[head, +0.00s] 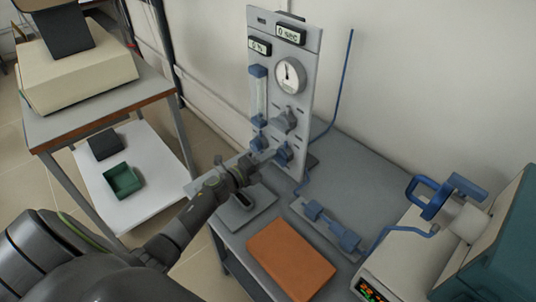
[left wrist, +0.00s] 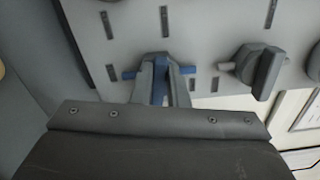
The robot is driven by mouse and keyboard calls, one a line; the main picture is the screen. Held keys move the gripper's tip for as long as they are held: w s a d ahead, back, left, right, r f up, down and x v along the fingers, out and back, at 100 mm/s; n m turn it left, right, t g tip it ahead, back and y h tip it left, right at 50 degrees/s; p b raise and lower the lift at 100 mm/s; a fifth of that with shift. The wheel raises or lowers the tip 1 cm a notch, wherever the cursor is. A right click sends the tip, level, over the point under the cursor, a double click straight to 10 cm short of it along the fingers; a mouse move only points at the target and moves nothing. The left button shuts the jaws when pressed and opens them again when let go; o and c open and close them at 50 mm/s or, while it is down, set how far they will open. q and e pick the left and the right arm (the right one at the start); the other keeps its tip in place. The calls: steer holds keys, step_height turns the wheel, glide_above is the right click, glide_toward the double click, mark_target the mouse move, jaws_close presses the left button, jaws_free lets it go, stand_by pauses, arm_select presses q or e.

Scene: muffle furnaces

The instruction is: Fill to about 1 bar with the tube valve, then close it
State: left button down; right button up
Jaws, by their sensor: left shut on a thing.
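The grey upright panel (head: 306,105) carries a round white gauge (head: 290,76). Its dark needle points roughly straight up; the scale is too small to read. My left gripper (head: 270,157) is at the lower part of the panel, at a blue valve (head: 284,155). In the left wrist view, my left gripper (left wrist: 160,84) is shut on the blue valve's handle (left wrist: 160,80), with blue stubs showing on both sides. A grey knob (left wrist: 258,70) sits beside it, clear of the fingers. I cannot tell how far the held valve is turned. My right gripper is not in view.
Two small displays (head: 290,33) top the panel, with a clear flow tube (head: 258,95) below. An orange-brown block (head: 291,259) and blue fittings (head: 330,228) lie on the grey bench. A cream device (head: 415,255) stands right. A side table (head: 110,110) is at left.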

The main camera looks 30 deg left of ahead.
arm_select(q)
steer(key=shift+f+n+p, duration=0.2)
steer(key=shift+n+p, duration=0.2)
steer(key=shift+n, duration=0.7)
steer(key=c, duration=1.4)
jaws_free()
steer(key=shift+c, duration=0.2)
steer(key=b+v, duration=0.4)
steer(key=v, duration=1.3)
steer(key=shift+s+a, duration=0.15)
steer(key=shift+a, duration=0.05)
steer(key=shift+f+n, duration=0.1)
steer(key=shift+n, duration=0.4)
